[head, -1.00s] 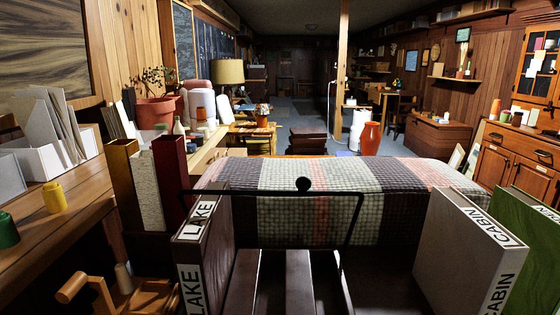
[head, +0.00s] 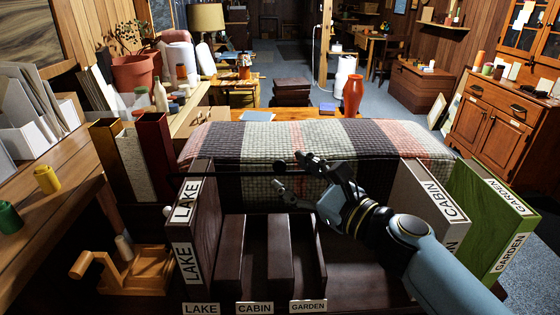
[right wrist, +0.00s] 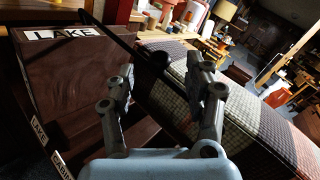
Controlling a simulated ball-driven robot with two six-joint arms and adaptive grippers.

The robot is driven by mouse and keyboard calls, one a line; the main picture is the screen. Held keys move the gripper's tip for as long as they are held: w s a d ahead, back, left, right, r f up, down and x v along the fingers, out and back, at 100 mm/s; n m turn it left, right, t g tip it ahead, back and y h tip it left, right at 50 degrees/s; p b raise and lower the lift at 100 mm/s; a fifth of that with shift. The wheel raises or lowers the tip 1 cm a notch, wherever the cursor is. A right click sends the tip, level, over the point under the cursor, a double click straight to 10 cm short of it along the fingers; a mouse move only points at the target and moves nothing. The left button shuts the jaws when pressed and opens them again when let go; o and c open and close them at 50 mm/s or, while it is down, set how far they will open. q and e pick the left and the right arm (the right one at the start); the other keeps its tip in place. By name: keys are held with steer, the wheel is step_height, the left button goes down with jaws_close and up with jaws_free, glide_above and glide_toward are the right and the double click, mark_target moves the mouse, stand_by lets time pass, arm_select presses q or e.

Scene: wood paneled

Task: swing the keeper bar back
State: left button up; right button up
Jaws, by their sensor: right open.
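The keeper bar (head: 240,162) is a thin dark bar with a round knob (head: 279,167), raised across the back of the slotted rack (head: 269,220). It also shows in the right wrist view (right wrist: 110,31), with its knob (right wrist: 160,59) in line with the gap between my fingers. My right gripper (head: 290,173) is open at the knob; I cannot tell whether it touches. The fingers and forearm hide the bar's right part. A dark LAKE volume (head: 207,235) stands upright at the rack's left. My left gripper is out of view.
The CABIN volume (head: 420,205) and green GARDEN volume (head: 492,220) stand at right, beside my forearm. A plaid blanket (head: 300,140) lies behind the rack. Tall upright boxes (head: 155,150) and a wooden holder (head: 135,270) are at left.

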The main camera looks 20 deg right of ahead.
mark_target(280, 163)
steer(key=x, duration=0.4)
jaws_close()
stand_by(0.4)
